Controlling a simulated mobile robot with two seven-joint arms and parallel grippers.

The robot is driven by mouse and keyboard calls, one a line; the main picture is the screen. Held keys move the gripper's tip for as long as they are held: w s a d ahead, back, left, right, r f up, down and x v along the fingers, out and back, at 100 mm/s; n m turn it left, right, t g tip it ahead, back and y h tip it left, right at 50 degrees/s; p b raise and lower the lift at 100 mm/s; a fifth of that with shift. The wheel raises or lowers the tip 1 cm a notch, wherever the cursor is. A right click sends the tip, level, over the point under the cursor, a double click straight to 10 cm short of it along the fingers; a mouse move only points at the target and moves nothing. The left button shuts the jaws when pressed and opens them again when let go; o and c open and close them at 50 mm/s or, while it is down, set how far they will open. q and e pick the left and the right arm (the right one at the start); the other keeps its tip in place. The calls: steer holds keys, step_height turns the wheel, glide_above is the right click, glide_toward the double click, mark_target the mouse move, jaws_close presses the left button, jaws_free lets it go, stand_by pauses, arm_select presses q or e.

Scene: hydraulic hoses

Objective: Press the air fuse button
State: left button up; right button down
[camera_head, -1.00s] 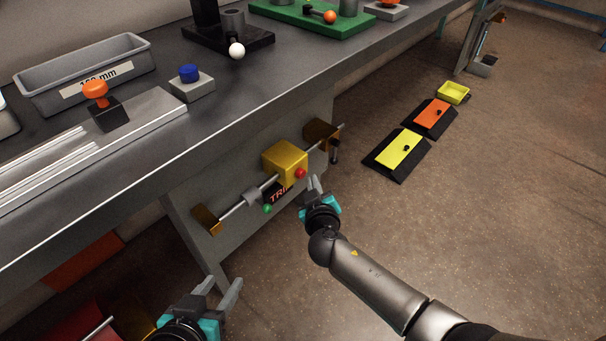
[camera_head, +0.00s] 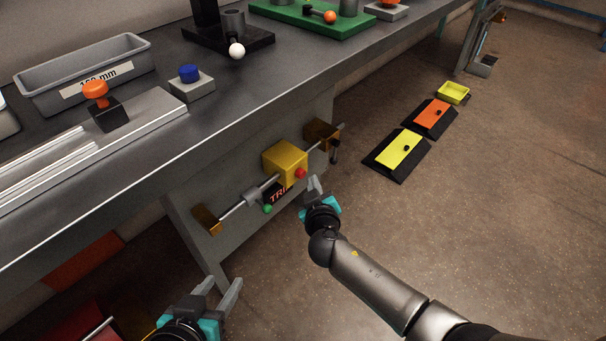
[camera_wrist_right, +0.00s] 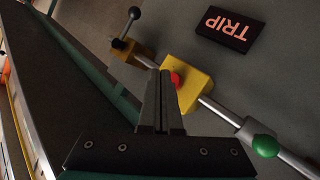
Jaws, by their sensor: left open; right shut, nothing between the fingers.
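A yellow box (camera_head: 285,160) with a red button (camera_head: 300,173) sits on a metal rod fixed to the side of the bench. Below it are a dark TRIP sign (camera_head: 281,191) and a small green button (camera_head: 267,209). In the right wrist view, the red button (camera_wrist_right: 176,79), yellow box (camera_wrist_right: 188,88), TRIP sign (camera_wrist_right: 230,28) and green button (camera_wrist_right: 265,146) also show. My right gripper (camera_head: 313,184) is shut and empty, its tips close to the red button; contact cannot be told. My left gripper (camera_head: 219,290) is open and empty at the lower left.
The bench top (camera_head: 300,62) holds a grey bin (camera_head: 85,77), a blue button box (camera_head: 191,83) and an orange knob (camera_head: 96,89). A black lever (camera_wrist_right: 130,20) stands at the rod's end. Yellow and orange plates (camera_head: 400,150) lie on the floor.

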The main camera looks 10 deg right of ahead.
stand_by(0.6)
steer(key=shift+w+a, duration=0.1)
steer(key=shift+w+a+b, duration=0.2)
steer(key=shift+w+b, duration=0.05)
steer(key=shift+b, duration=0.05)
steer(key=shift+w+a, duration=0.3)
steer(key=shift+w, duration=0.1)
stand_by(0.7)
stand_by(0.3)
steer(key=shift+s+d, duration=0.55)
steer(key=shift+s, duration=0.2)
steer(key=shift+s+d, duration=0.1)
